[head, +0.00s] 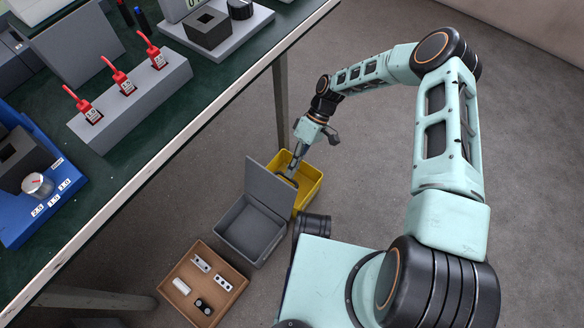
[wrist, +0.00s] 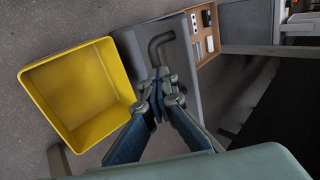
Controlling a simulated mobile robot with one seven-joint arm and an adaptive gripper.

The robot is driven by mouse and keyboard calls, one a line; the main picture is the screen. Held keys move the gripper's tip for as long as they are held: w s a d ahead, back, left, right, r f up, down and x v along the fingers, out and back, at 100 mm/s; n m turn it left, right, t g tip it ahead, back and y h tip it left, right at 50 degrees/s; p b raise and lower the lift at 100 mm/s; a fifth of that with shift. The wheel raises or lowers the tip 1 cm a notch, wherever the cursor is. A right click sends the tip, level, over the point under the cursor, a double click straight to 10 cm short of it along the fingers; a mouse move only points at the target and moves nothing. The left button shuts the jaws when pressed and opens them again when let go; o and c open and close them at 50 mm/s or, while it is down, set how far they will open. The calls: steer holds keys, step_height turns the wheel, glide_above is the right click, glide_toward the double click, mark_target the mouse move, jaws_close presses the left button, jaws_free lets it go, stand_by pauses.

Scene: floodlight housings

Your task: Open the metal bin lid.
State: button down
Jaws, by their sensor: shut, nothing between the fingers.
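The grey metal bin (head: 236,250) stands on the floor in the head view, with its inside showing. Its lid (head: 265,188) stands raised along the side by the yellow bin. In the wrist view the lid (wrist: 132,45) shows its outer face with a dark bent handle (wrist: 153,50). My gripper (head: 292,174) is on the outer side of the lid, over the yellow bin. Its fingers (wrist: 160,78) are shut and empty, close to the handle; I cannot tell whether they touch it.
The open yellow bin (head: 309,190) stands right beside the grey bin and looks empty in the wrist view (wrist: 78,98). A brown tray (head: 178,267) with small parts lies in front. A green-topped workbench (head: 120,190) fills the left. Floor at the right is clear.

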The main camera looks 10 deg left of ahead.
steer(key=c, duration=2.6)
jaws_free()
steer(key=shift+s+f, duration=0.35)
steer(key=shift+f, duration=0.2)
steer(key=shift+s+f, duration=0.3)
steer(key=shift+f, duration=0.2)
steer(key=o, duration=0.6)
steer(key=shift+a+f, duration=0.1)
steer(key=shift+f, duration=0.05)
steer(key=shift+c, duration=0.2)
steer(key=shift+w, duration=0.1)
steer(key=shift+w+r, duration=0.1)
steer(key=shift+r, duration=0.1)
steer(key=v, duration=1.1)
steer(key=shift+w+r, duration=0.25)
steer(key=shift+r, duration=0.1)
